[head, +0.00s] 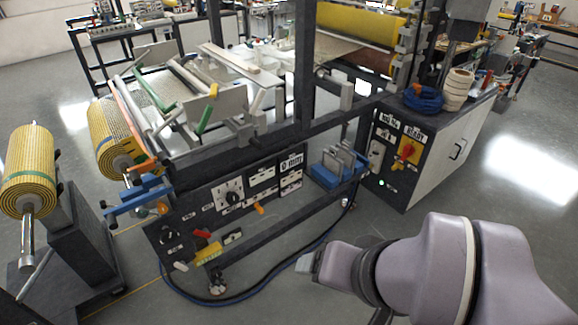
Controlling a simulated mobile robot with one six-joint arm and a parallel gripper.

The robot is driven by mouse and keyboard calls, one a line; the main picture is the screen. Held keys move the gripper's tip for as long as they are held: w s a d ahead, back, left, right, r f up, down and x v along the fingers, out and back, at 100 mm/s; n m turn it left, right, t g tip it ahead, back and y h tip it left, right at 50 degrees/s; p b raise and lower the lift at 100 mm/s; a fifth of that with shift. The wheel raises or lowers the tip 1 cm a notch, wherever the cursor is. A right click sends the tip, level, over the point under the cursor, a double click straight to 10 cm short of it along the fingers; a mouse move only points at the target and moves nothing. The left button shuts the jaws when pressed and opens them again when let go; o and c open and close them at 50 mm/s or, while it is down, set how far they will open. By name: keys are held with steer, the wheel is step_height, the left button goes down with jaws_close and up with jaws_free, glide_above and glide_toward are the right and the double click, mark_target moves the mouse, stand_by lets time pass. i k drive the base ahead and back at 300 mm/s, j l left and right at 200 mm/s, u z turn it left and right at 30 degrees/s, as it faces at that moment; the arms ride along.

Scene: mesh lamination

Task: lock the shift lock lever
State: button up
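The laminating machine stands across the middle with several coloured levers, and I cannot tell for sure which one is the shift lock lever. An orange lever (143,165) sits beside the yellow mesh roll (112,137), just above a blue bracket (140,194). A green lever (205,115) stands upright on the frame to its right. Small red (202,233) and yellow (208,253) parts show low on the control panel. My gripper (309,262) is at the lower middle, in front of the machine and apart from all these levers. Its fingers are too hidden to tell open from shut.
A second yellow roll (30,170) stands on a dark stand at far left. A black and blue cable (262,290) lies on the floor below the panel. A cabinet (440,150) with a red and yellow switch (408,150) stands at right.

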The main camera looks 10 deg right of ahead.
mark_target(205, 233)
steer(key=i+j+u, duration=0.25)
steer(key=u, duration=0.25)
steer(key=i+u, duration=0.5)
steer(key=k+j, duration=0.05)
